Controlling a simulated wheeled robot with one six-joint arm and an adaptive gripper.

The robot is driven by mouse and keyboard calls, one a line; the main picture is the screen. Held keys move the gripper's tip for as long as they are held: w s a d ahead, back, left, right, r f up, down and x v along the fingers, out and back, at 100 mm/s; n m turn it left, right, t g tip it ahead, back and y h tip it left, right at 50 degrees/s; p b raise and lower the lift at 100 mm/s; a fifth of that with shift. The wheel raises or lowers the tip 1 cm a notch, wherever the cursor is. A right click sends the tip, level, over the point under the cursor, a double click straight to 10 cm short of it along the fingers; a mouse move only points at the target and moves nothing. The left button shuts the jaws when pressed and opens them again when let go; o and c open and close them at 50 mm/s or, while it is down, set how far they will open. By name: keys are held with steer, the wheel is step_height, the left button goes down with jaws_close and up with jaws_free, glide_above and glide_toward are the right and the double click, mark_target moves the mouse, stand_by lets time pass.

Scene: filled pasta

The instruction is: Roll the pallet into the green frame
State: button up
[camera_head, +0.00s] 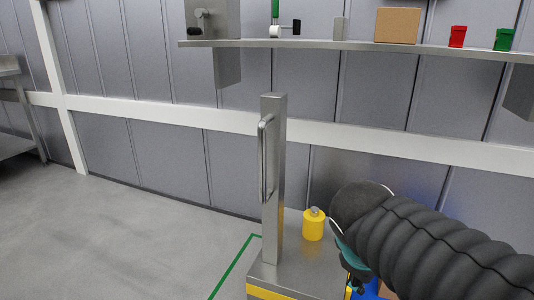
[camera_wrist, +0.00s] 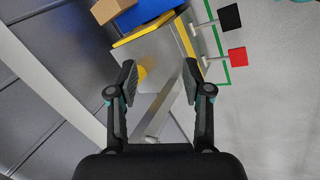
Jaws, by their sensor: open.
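The pallet is a low steel platform (camera_head: 262,272) with a yellow edge and an upright steel post (camera_head: 273,180) carrying a bar handle (camera_head: 265,160). The platform also shows in the wrist view (camera_wrist: 166,48). The green frame is a line on the floor (camera_head: 233,268); a corner shows left of the platform, and it also runs beside the pallet in the wrist view (camera_wrist: 217,40). The pallet's far extent in the frame is hidden. My gripper (camera_wrist: 158,75) is open and empty, with the post below and between its fingers. In the head view my sleeved arm mostly hides it.
A yellow canister (camera_head: 313,226) stands on the platform. A blue box (camera_wrist: 150,12) and a cardboard box (camera_wrist: 106,10) sit on it. Black (camera_wrist: 230,18) and red (camera_wrist: 237,58) pads stick out at its side. A wall shelf (camera_head: 350,44) holds small items. The left floor is clear.

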steer(key=w+a+r+n+t+h+b, duration=0.1)
steer(key=w+a+r+n+h, duration=0.15)
steer(key=w+n, duration=0.4)
steer(key=n+t+h+b, duration=0.3)
steer(key=n+t, duration=0.7)
steer(key=n, duration=0.5)
glide_toward(259, 151)
steer(key=x, duration=1.1)
steer(key=shift+d+f+b, duration=0.1)
steer(key=shift+d+b, duration=0.05)
steer(key=shift+b, duration=0.15)
jaws_close()
